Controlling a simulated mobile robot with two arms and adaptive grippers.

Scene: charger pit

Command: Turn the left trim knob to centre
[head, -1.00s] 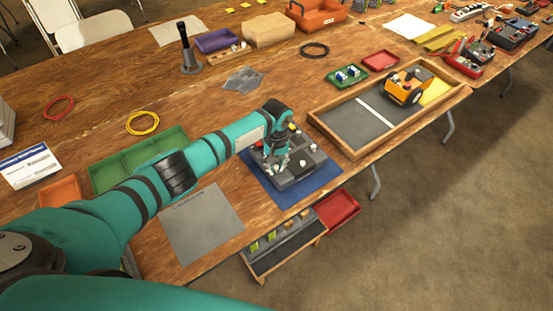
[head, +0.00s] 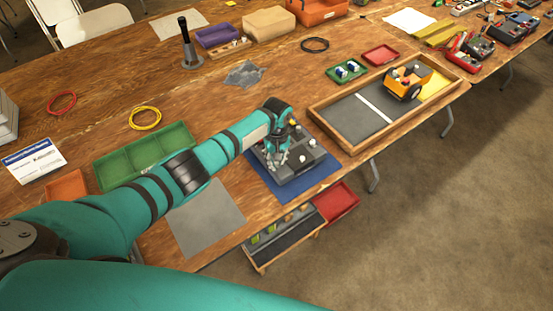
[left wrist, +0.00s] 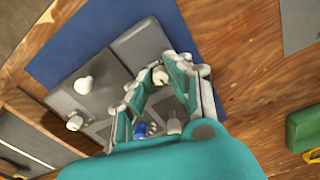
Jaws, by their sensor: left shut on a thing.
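The grey control box (head: 296,173) lies on a blue mat (head: 318,182) near the table's front edge. Its top carries several pale knobs and levers. My left gripper (head: 275,158) is over the left part of the box, pointing down. In the left wrist view, the fingers of my left gripper (left wrist: 160,80) close around a pale trim knob (left wrist: 160,76). The gripper hides part of it, so I cannot read its angle. Two other pale knobs stand apart on the box, one rounded (left wrist: 83,85) and one lower down (left wrist: 75,122). My right gripper is out of view.
A wooden-framed tray (head: 341,143) with an orange vehicle (head: 405,80) stands to the right of the box. A green tray (head: 143,155) and a grey sheet (head: 207,222) are to the left. A red bin (head: 338,203) sits below the table edge.

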